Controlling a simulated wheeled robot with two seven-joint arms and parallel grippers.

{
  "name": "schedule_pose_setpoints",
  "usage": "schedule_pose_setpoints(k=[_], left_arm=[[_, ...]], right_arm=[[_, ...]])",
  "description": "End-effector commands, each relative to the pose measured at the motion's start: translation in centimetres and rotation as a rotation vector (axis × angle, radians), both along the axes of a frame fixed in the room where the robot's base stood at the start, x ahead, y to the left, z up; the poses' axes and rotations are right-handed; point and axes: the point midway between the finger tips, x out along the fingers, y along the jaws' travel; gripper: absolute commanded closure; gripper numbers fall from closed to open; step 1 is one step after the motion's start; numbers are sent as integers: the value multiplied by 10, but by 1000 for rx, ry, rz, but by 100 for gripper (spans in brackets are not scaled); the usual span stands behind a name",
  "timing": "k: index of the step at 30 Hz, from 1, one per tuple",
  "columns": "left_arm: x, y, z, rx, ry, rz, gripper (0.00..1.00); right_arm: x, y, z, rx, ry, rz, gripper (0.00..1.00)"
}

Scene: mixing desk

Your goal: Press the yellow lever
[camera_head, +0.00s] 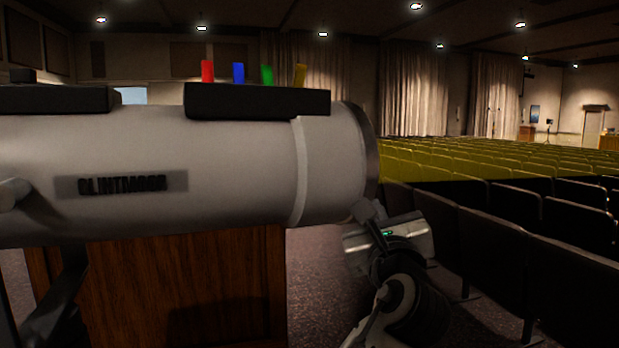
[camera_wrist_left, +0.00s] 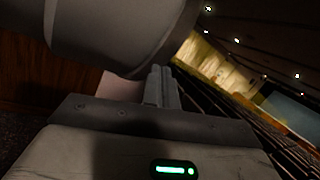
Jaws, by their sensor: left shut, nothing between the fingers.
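The yellow lever (camera_head: 300,76) stands at the right end of a row of coloured levers on a black housing, leaning slightly right at its top. The black housing (camera_head: 258,103) sits on top of a large grey cylinder (camera_head: 230,170). My left gripper (camera_head: 366,211) is below and to the right of the cylinder's right end, well below the lever. In the left wrist view its fingers (camera_wrist_left: 161,78) are shut and empty, close by the cylinder's rim; I cannot tell whether they touch. The levers do not show in the left wrist view. My right gripper is not in view.
A red lever (camera_head: 208,71), a blue lever (camera_head: 238,72) and a green lever (camera_head: 267,75) stand left of the yellow one. A wooden stand (camera_head: 190,290) is below the cylinder. Rows of seats (camera_head: 500,225) fill the right. The air above the levers is clear.

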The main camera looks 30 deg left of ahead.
Motion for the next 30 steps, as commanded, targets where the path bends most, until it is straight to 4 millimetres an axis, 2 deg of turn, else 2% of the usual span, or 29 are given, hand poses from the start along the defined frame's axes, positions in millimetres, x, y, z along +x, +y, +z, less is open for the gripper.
schedule_pose_setpoints(k=[1, 3, 6, 9, 13, 23, 26, 30], left_arm=[[-10, 4, 45, 105, -10, 98, 100], [-27, 10, 88, 222, 6, 237, 100], [-50, 15, 130, 319, 36, 387, 100], [-64, 18, 150, 364, 59, 473, 100], [-70, 19, 157, 382, 74, 508, 100], [-67, 22, 159, 382, 73, 506, 100], [-63, 29, 164, 382, 72, 506, 100], [-50, 48, 176, 383, 73, 508, 100]], right_arm=[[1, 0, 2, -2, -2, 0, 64], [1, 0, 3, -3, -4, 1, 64], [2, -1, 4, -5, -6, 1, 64], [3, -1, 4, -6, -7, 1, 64], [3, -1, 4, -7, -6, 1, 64], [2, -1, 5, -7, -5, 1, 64], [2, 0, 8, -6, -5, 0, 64], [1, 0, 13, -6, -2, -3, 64]])
